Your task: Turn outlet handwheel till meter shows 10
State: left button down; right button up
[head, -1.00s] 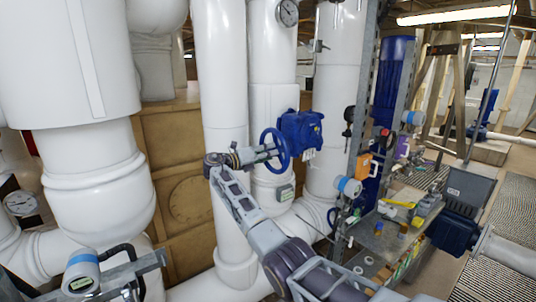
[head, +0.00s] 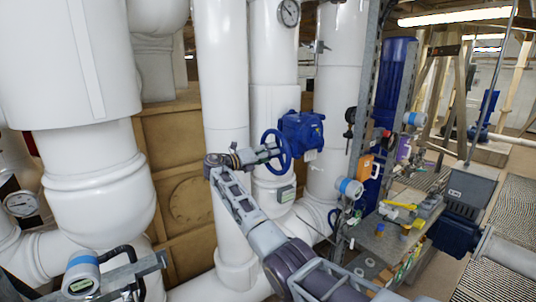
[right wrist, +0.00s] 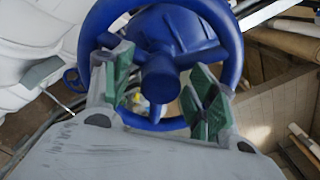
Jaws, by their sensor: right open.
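The blue handwheel (head: 285,150) stands on the side of a blue valve body (head: 303,131) on a white pipe. My right gripper (head: 272,152) reaches it from the left. In the right wrist view, my right gripper (right wrist: 160,75) is open, with its green-padded fingers apart on either side of the handwheel's hub. The handwheel's rim (right wrist: 233,45) passes around and close to the fingers; I cannot tell whether they touch it. A small meter with a greenish display (head: 286,194) sits below the valve; its number is too small to read. My left gripper is not in view.
A white vertical pipe (head: 222,90) stands close beside my right gripper. A metal frame (head: 358,120) with instruments and a cluttered shelf (head: 385,240) is to the right. Another round-headed meter (head: 82,275) is at lower left. A dial gauge (head: 289,12) is above the valve.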

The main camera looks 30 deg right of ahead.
jog(key=s+a, duration=0.1)
jog(key=a, duration=1.1)
dwell(0.5)
